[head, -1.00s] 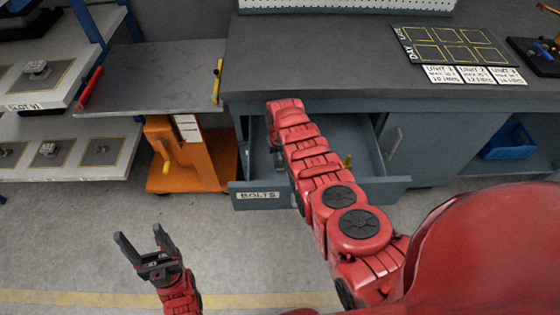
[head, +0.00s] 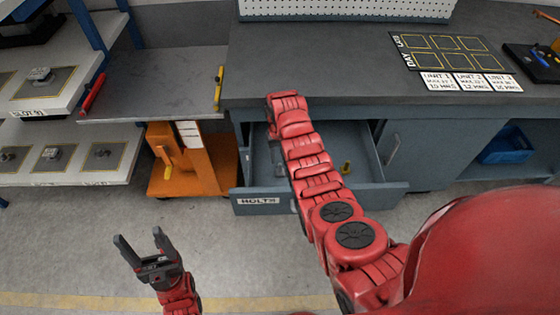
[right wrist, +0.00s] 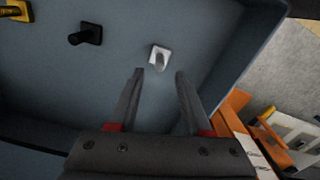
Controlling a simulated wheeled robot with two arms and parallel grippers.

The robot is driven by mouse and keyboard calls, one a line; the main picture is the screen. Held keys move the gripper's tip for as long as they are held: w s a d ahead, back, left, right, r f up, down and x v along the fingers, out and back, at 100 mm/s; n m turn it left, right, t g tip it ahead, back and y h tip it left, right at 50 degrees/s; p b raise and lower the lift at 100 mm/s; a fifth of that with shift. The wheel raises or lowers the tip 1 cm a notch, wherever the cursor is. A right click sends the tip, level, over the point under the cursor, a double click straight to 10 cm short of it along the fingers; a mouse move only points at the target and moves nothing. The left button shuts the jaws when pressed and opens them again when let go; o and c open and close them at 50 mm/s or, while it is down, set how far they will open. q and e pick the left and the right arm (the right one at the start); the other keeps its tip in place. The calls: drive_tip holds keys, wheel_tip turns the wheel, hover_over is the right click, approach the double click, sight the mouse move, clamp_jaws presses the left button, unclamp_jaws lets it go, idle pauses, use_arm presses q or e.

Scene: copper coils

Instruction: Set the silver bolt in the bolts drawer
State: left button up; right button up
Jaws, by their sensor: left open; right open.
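The bolts drawer (head: 375,199) is pulled open under the bench, with a BOLTS label on its front. The silver bolt (right wrist: 160,57) is on the drawer floor in the right wrist view, its pale square head against the floor. My right gripper (right wrist: 159,73) is open around empty space, its fingertips just short of the bolt and apart from it. In the head view my right arm reaches into the drawer and hides much of its inside. My left gripper (head: 139,237) is open and empty above the floor, left of the drawer.
A black bolt (right wrist: 85,34) and a yellow bolt (right wrist: 17,11) are also in the drawer. An orange cart (head: 188,165) stands left of the drawer. A blue bin (head: 507,146) sits at the right. Shelves with trays stand at the far left.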

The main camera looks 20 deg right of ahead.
sight(280, 164)
wheel_tip(280, 164, up, 6)
drive_tip(key=shift+f, duration=0.1)
idle(0.5)
